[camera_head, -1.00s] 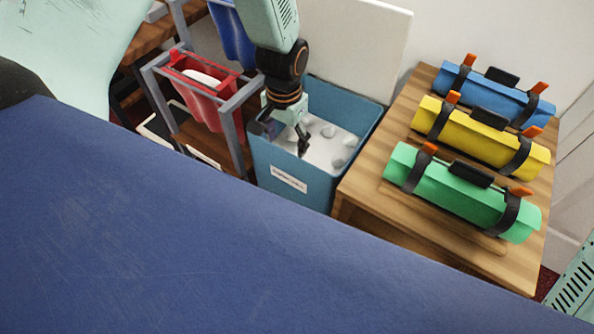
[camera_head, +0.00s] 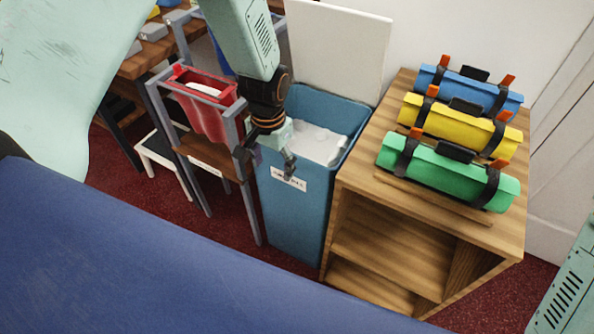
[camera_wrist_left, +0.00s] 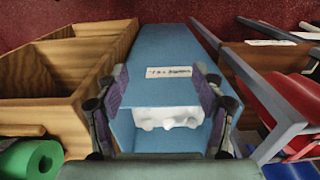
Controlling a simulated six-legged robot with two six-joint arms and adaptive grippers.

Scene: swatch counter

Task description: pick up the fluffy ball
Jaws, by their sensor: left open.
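No single fluffy ball can be told apart; white, lumpy contents (camera_head: 318,143) lie inside the tall blue bin (camera_head: 292,222). In the left wrist view the white contents (camera_wrist_left: 168,117) show between my fingers, inside the bin's blue walls (camera_wrist_left: 168,38). My left gripper (camera_head: 268,163) is open and empty. In the head view its fingers overlap the bin's labelled front wall and near rim; their exact height above it cannot be told. In the wrist view the open fingers (camera_wrist_left: 163,92) straddle the label and rim. My right gripper is out of view.
A wooden cabinet (camera_head: 350,192) with green (camera_head: 445,173), yellow (camera_head: 458,127) and blue (camera_head: 470,90) rolls stands right of the bin. A grey frame (camera_head: 243,200) holding a red pouch (camera_head: 205,108) stands close on the left. A white panel (camera_head: 338,42) rises behind.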

